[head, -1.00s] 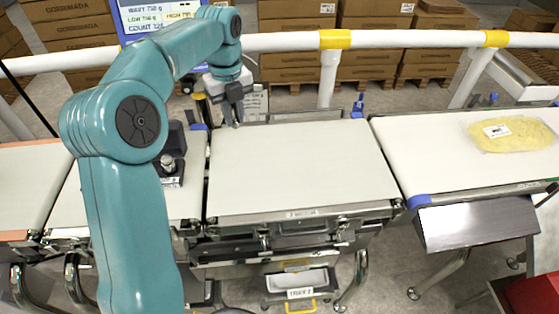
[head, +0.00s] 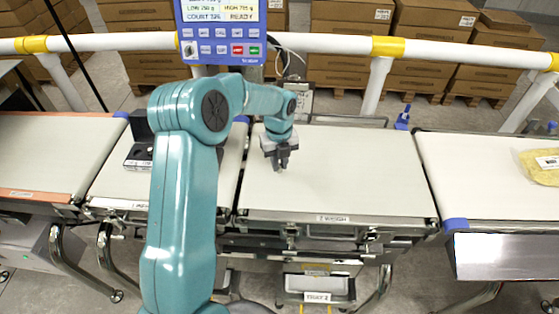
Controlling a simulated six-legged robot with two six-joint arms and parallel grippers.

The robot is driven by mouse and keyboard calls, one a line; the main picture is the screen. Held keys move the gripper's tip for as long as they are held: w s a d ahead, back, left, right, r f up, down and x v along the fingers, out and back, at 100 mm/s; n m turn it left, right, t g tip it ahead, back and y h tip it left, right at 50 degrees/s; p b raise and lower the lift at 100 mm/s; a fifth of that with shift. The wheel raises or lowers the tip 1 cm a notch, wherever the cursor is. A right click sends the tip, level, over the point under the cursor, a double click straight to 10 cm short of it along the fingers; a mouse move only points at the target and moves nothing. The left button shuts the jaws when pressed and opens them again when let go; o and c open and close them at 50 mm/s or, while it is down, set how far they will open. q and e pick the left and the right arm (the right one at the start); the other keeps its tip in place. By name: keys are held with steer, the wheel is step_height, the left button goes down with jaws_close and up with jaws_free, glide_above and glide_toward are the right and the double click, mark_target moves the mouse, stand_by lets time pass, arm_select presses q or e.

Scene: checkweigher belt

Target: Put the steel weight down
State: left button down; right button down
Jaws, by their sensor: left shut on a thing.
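My left gripper (head: 280,163) is low over the white weigh belt (head: 350,180), left of its middle and toward the back. It points down and is shut on the steel weight, which the fingers almost wholly hide. I cannot tell whether the weight touches the belt. A black weight case (head: 138,157) with an open lid stands on the infeed belt (head: 112,185) to the left, partly hidden behind my left arm. My right gripper is not in view.
A blue display panel (head: 222,30) stands behind the belts and shows READY. A white rail with yellow bands (head: 388,47) runs across the back. A bag of yellow food (head: 543,165) lies on the right belt (head: 470,170). The weigh belt's right half is clear.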

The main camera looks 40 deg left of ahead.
arm_select(q)
steer(key=shift+s, duration=0.1)
steer(key=shift+f, duration=0.15)
steer(key=c, duration=1.1)
jaws_free()
